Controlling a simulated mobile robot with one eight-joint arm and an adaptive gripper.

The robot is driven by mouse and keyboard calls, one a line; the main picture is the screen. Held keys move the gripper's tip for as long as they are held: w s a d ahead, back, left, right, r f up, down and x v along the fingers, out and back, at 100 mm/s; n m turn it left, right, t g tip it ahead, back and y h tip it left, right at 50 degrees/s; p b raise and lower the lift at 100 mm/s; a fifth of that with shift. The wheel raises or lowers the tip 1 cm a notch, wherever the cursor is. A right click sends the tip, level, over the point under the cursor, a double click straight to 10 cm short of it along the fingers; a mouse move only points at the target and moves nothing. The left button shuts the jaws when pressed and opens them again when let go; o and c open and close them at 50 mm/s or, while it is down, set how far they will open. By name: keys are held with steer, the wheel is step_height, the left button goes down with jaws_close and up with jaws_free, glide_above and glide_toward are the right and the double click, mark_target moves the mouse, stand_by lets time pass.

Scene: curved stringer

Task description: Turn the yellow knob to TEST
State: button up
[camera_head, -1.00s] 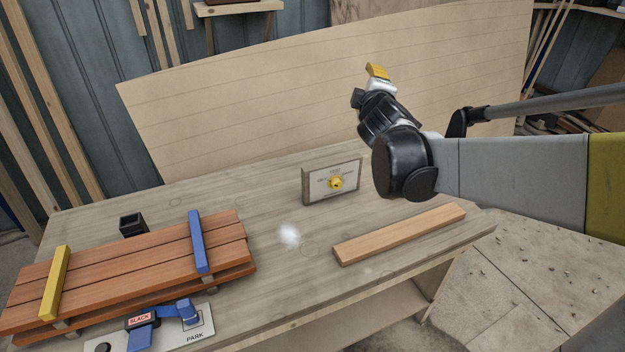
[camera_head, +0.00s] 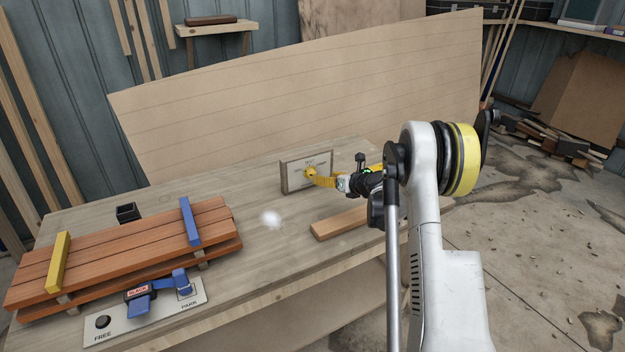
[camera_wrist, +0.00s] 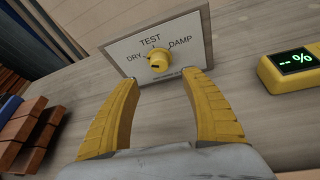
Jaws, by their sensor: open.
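The yellow knob (camera_wrist: 159,60) sits on the face of a pale panel (camera_wrist: 128,44) marked DRY at left, TEST at top and DAMP at right. A dark mark shows on the knob's face, but which label it points to is hard to tell. In the head view the wood-framed panel (camera_head: 292,175) stands upright on the bench, with the knob (camera_head: 310,172) partly behind my fingers. My gripper (camera_wrist: 160,79) is open, its yellow fingers spread left and right just in front of and below the knob. It also shows in the head view (camera_head: 318,178). Contact with the knob is not visible.
A yellow meter (camera_wrist: 293,68) reading "--%" lies right of the panel. A light wood strip (camera_head: 340,222) lies on the bench (camera_head: 240,262) in front. Stacked reddish boards (camera_head: 120,250) and a blue-handled lever plate (camera_head: 110,332) are at left. A large curved sheet (camera_head: 250,90) stands behind.

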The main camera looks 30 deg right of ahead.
mark_target(311, 174)
steer(key=b+x, duration=0.2)
steer(key=x, duration=0.6)
steer(key=shift+w, duration=0.2)
steer(key=shift+c, duration=0.4)
jaws_close()
